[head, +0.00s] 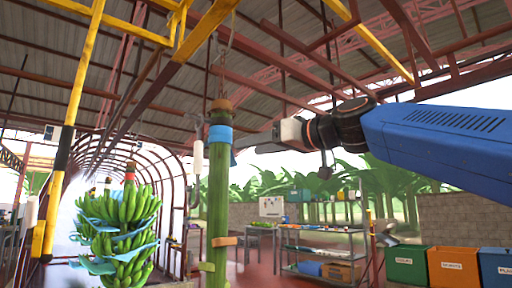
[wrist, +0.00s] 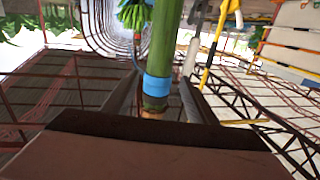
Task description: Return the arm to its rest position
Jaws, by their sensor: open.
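My gripper (head: 246,145) is in the upper middle of the head view, at the end of my blue arm coming in from the right. Its fingers point left toward a hanging green stem (head: 217,190). In the wrist view my gripper (wrist: 159,82) is open, its two fingers apart on either side of the stem (wrist: 165,40) in the picture. The stem has a blue band (head: 220,134) near its brown top, level with the fingertips. The band also shows in the wrist view (wrist: 158,88). I cannot tell whether the fingers touch the stem.
A banana bunch (head: 128,208) with blue sheets hangs at the left. Yellow posts (head: 75,90) and overhead beams stand near it. A shelf (head: 318,250) and green, orange and blue bins (head: 453,267) are at the lower right. Open space lies below my arm.

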